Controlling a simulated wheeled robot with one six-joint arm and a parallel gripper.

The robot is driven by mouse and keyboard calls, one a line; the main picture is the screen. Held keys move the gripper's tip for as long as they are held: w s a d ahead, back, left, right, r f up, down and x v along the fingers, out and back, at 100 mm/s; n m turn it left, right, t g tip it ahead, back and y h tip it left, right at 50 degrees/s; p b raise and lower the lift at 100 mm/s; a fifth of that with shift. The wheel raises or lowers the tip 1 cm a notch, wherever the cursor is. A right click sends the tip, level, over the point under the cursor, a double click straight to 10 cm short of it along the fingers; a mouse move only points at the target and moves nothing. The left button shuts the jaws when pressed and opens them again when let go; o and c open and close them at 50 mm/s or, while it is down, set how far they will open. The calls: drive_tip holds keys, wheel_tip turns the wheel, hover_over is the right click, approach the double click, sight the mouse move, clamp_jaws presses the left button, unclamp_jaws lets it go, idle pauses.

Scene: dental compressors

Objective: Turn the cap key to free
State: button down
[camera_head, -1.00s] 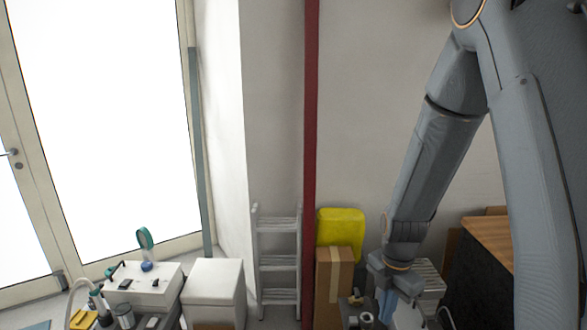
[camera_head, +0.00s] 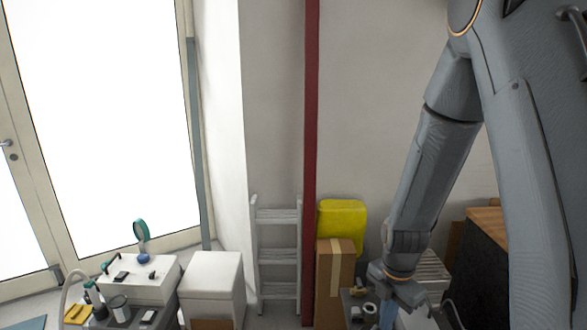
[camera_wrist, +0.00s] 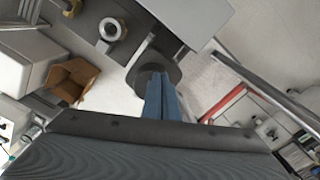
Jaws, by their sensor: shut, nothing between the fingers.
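My gripper (camera_head: 387,314) points down at the lower right of the head view, its blue fingers partly cut off by the bottom edge. In the wrist view the blue fingers of my gripper (camera_wrist: 163,97) are together, with nothing seen between them. A dark round cap-like part (camera_wrist: 152,76) shows right beyond the fingertips, partly hidden by them. I cannot tell whether the fingers touch it. No key marking or free position can be read, so I cannot make out how the cap key is turned.
In the wrist view a pale ring-shaped fitting (camera_wrist: 110,29) and a brown open box (camera_wrist: 73,80) lie to the left. A grey rail (camera_wrist: 265,90) runs at right. In the head view a cardboard box (camera_head: 334,280), yellow canister (camera_head: 341,222) and ladder (camera_head: 277,255) stand left of my arm.

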drive_tip(key=shift+s+a, duration=0.1)
drive_tip(key=shift+a, duration=0.55)
idle(0.8)
drive_tip(key=shift+w+a+p, duration=0.3)
drive_tip(key=shift+w+p, duration=0.3)
drive_tip(key=shift+p, duration=0.95)
drive_tip(key=shift+w+d, duration=0.3)
wheel_tip(320, 180, up, 6)
drive_tip(key=p, duration=0.5)
idle(0.3)
drive_tip(key=s+a+r+m+t+b, duration=0.1)
drive_tip(key=s+r+m+b, duration=0.5)
drive_tip(key=m, duration=1.8)
drive_tip(key=s+a+r, duration=0.1)
drive_tip(key=s+r, duration=0.1)
drive_tip(key=s, duration=0.3)
drive_tip(key=shift+s+r, duration=0.2)
drive_tip(key=shift+r, duration=0.15)
